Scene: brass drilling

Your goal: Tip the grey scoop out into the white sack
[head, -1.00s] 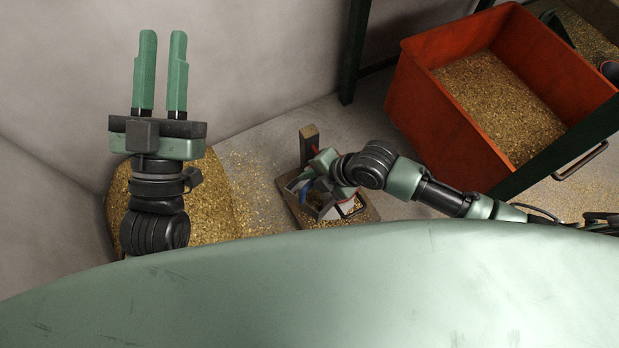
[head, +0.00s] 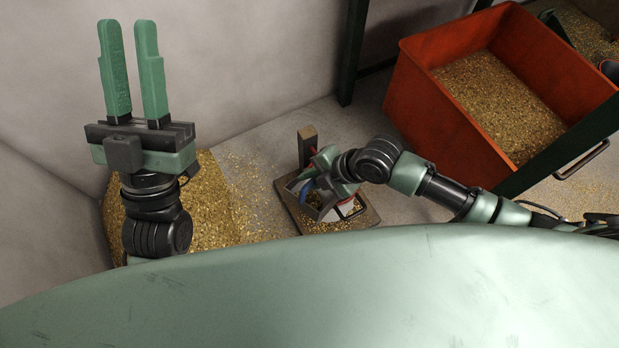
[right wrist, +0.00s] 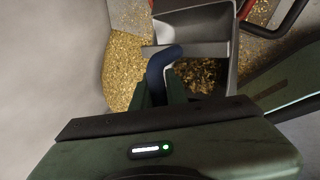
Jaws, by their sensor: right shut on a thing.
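The grey scoop (head: 322,213) is in my right gripper (head: 322,176), above a low platform. In the right wrist view the scoop (right wrist: 195,24) shows its grey walls, with dark brass shavings (right wrist: 207,74) between them. My right gripper (right wrist: 162,88) is shut on the scoop's blue handle (right wrist: 160,66). A small white patch (head: 346,208) shows beside the scoop over the platform; it may be the white sack, but the scoop and arm hide most of it. My left gripper (head: 131,28) is open and empty, raised with its fingers pointing up the picture.
The platform (head: 363,219) has an upright post (head: 307,143) at its back. A heap of brass shavings (head: 212,190) lies to its left, against the wall. A red bin (head: 428,108) of shavings stands at right, near a dark green frame post (head: 354,50). Shavings are scattered on the floor.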

